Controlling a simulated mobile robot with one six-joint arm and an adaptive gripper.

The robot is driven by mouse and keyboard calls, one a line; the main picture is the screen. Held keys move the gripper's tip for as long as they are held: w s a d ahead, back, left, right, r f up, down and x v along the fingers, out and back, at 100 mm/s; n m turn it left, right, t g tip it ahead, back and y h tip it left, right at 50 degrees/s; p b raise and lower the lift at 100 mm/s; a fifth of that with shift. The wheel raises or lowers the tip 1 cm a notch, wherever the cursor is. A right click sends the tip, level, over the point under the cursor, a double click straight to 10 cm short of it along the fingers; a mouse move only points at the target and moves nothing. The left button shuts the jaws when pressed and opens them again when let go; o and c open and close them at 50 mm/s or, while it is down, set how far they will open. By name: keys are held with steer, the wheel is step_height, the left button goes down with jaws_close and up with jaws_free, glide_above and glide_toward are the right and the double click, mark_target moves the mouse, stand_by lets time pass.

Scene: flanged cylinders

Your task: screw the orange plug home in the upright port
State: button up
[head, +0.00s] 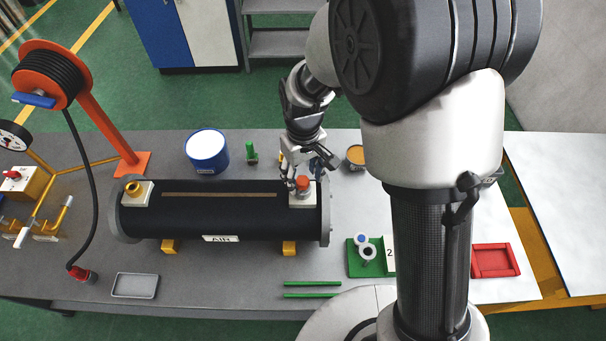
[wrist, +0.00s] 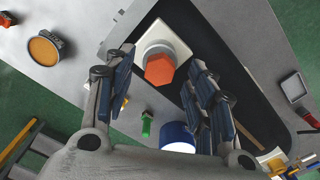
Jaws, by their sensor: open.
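The orange plug (head: 303,182) stands upright in the port (head: 301,199) at the right end of the black cylinder (head: 215,212). In the wrist view the plug (wrist: 159,70) shows a hexagonal head over a pale collar on the square port block (wrist: 178,40). How deep its thread sits is hidden. My gripper (head: 306,168) is just above the plug in the head view. In the wrist view my gripper (wrist: 160,64) is open, one finger on each side of the plug, with visible gaps.
A brass fitting (head: 134,188) stands on the cylinder's left end. Behind the cylinder are a blue can (head: 207,153), a small green item (head: 251,152) and an orange-topped tin (head: 356,156). A green holder (head: 362,262) and red tray (head: 494,261) lie right. A grey tray (head: 135,286) lies front left.

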mark_target(303, 181)
steer(key=shift+r+p, duration=1.75)
steer(key=shift+r, duration=0.9)
